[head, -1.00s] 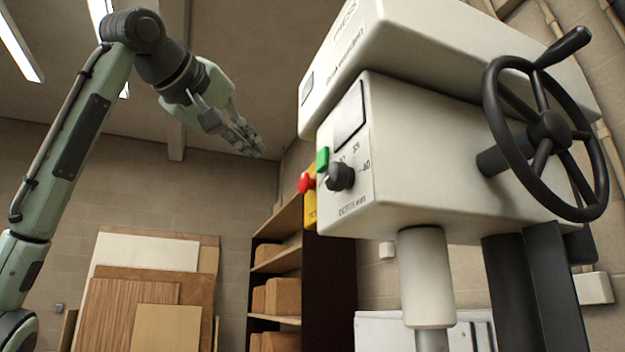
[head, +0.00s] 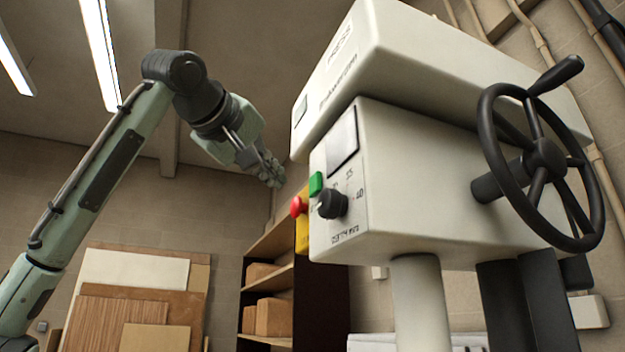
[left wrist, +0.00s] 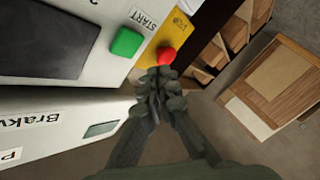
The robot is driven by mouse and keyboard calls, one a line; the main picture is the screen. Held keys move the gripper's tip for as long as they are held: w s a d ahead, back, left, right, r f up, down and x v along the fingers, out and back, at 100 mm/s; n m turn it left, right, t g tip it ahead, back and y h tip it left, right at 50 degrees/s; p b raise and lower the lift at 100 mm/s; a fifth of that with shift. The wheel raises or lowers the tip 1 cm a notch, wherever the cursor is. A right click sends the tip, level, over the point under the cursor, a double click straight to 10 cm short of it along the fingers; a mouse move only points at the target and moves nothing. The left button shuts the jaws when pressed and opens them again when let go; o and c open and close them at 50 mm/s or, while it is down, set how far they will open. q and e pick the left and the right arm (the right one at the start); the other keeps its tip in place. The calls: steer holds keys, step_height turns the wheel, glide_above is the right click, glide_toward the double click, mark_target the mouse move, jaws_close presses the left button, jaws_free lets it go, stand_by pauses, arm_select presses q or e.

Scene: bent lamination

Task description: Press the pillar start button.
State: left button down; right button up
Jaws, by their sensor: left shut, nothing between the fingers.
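The green start button (head: 316,184) sits on the front panel of the white machine head (head: 400,170), above a black knob (head: 332,204). In the left wrist view the green button (left wrist: 127,42) lies beside a label reading START. A red mushroom button (head: 298,206) stands on a yellow box at the panel's left edge. My left gripper (head: 273,176) is shut and empty, up and left of the green button and apart from it. In the left wrist view its fingertips (left wrist: 158,76) appear just below the red button (left wrist: 165,56). My right gripper is not in view.
A black handwheel (head: 540,160) juts out at the machine's right side. The upper white housing (head: 430,70) overhangs the panel. A shelf with brown boxes (head: 275,316) and leaning boards (head: 135,300) stand behind. Open air lies left of the panel.

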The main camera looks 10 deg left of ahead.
mark_target(309, 188)
arm_select(q)
steer(key=shift+w+d, duration=0.5)
steer(key=shift+d, duration=0.25)
steer(key=shift+w+d, duration=0.5)
steer(key=shift+d, duration=0.2)
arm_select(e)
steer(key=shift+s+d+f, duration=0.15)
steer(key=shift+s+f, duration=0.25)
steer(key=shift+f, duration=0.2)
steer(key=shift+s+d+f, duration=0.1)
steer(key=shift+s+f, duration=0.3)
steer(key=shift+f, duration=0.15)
arm_select(q)
steer(key=shift+w+d, duration=0.2)
steer(key=shift+d, duration=0.1)
steer(key=shift+w+d, duration=0.3)
steer(key=shift+d, duration=0.15)
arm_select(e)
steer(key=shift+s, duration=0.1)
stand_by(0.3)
arm_select(q)
steer(key=shift+s+a, duration=0.5)
steer(key=shift+a, duration=0.25)
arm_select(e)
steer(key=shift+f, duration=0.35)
arm_select(q)
steer(key=shift+a, duration=0.1)
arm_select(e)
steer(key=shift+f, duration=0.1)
